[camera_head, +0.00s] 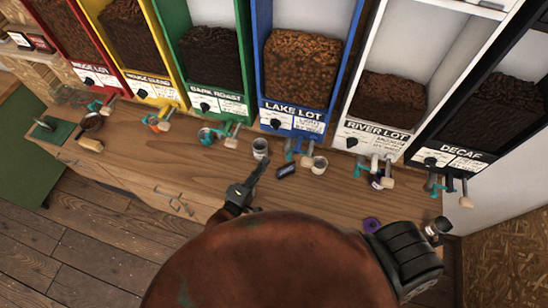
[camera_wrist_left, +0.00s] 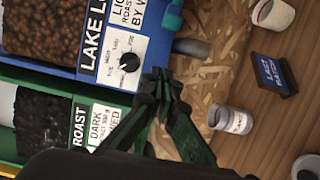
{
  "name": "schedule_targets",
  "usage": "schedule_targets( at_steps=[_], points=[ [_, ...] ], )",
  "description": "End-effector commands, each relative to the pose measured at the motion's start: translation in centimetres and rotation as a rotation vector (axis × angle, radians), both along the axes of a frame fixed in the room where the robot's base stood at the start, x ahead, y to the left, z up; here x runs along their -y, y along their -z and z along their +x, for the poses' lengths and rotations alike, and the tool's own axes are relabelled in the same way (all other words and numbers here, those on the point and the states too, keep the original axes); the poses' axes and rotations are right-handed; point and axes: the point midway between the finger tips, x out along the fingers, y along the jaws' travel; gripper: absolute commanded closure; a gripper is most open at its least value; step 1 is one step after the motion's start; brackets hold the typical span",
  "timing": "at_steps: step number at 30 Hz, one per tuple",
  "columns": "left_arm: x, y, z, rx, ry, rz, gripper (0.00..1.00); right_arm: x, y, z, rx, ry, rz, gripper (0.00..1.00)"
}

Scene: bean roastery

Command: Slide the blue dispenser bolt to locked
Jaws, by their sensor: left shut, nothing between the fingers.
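The blue dispenser (camera_head: 297,121), labelled LAKE LOT, stands in the middle of the row, full of brown beans. Its bolt (camera_head: 307,158) is among the blue-grey fittings under its front, small in the head view; I cannot tell its position there. The dispenser front (camera_wrist_left: 90,60) and its black dial fill the upper left of the left wrist view. A grey rounded part (camera_wrist_left: 192,47) sticks out beside it. My left gripper (camera_head: 258,171) is shut and empty, in front of and below the blue dispenser. Its fingertips (camera_wrist_left: 160,82) show before the dispenser's lower edge. My right gripper is not in view.
A tin (camera_head: 260,149), a small dark sign (camera_head: 286,171) and a pale cup (camera_head: 319,165) stand on the wooden counter (camera_head: 200,170) near the gripper. Green (camera_head: 220,104) and white (camera_head: 372,132) dispensers flank the blue one.

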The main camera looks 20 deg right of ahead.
Motion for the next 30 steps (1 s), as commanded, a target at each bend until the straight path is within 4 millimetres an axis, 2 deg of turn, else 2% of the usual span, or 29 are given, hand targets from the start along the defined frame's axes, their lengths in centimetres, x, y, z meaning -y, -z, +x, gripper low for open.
schedule_targets(
  at_steps=[3,10,15,30],
  points=[
    [-2.4,0.4,-1.6,0.000,-0.004,0.002,1.00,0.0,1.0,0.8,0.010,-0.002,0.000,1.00],
    [-4.9,0.2,-3.6,0.000,-0.005,0.001,1.00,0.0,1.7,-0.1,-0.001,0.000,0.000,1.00],
    [-5.5,0.1,-4.1,-0.001,-0.004,0.001,1.00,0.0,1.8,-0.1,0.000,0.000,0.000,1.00],
    [-5.4,0.1,-4.1,0.001,-0.003,0.001,1.00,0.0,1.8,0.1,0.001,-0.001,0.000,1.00]
  ],
)
